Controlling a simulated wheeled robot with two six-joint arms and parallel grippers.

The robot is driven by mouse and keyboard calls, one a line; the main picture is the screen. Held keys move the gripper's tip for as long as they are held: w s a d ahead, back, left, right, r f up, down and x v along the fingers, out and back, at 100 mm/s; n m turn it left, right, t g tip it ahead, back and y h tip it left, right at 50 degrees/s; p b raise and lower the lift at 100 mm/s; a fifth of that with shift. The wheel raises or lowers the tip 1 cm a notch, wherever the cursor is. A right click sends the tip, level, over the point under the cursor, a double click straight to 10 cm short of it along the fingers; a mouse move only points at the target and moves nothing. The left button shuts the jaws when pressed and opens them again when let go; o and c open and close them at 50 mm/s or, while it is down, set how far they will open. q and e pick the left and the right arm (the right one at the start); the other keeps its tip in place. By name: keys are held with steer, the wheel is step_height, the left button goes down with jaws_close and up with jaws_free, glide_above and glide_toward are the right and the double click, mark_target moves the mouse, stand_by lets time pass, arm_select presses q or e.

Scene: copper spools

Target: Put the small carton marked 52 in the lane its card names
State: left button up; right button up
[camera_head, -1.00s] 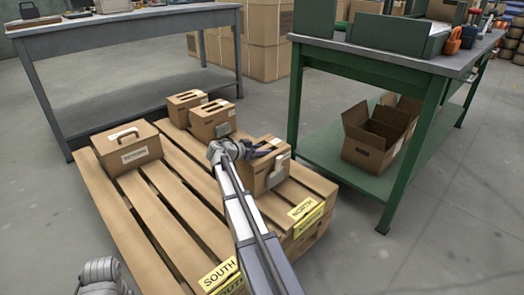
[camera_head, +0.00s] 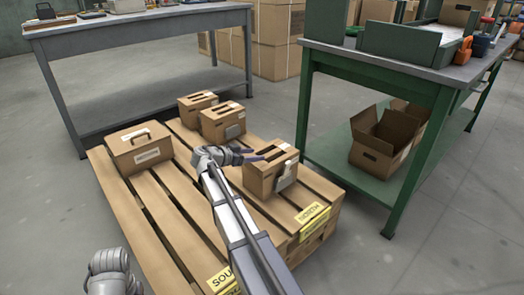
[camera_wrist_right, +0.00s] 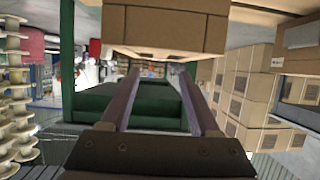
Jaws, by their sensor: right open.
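A small brown carton (camera_head: 266,181) with slots in its top stands upright on the near right of the wooden pallet (camera_head: 150,213), behind a yellow NORTH card (camera_head: 312,214). A pale tag hangs on its side; I cannot read a number. My right gripper (camera_head: 258,157) is open beside its left side. In the right wrist view a carton (camera_wrist_right: 165,28) fills the top, above and beyond the two spread fingers (camera_wrist_right: 158,85), with nothing between them. A yellow SOUTH card (camera_head: 220,279) is on the pallet's near edge. Only a grey joint of my left arm shows; its gripper is out of view.
Two similar small cartons (camera_head: 197,108) (camera_head: 222,123) stand at the pallet's back. A larger handled carton (camera_head: 140,150) stands at its left. A green bench (camera_head: 400,72) with an open box (camera_head: 380,148) on its shelf is right; a grey table (camera_head: 140,20) is behind.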

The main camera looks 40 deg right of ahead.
steer(key=shift+v, duration=1.1)
steer(key=s+a+f+n+y, duration=0.4)
steer(key=s+a+n, duration=0.3)
steer(key=a, duration=0.6)
steer(key=s+a+f+n+g+y, duration=0.1)
steer(key=s+a+f+n+y, duration=0.3)
steer(key=a, duration=0.9)
steer(key=s+a+f+n+y, duration=0.4)
steer(key=s+a+n, duration=0.5)
steer(key=s+a, duration=0.4)
steer(key=shift+a+f+n, duration=0.4)
steer(key=shift+a+f, duration=0.2)
steer(key=shift+f, duration=0.2)
step_height(320, 180, up, 53)
steer(key=p, duration=5.3)
steer(key=shift+r+p, duration=0.2)
steer(key=shift+p, duration=0.2)
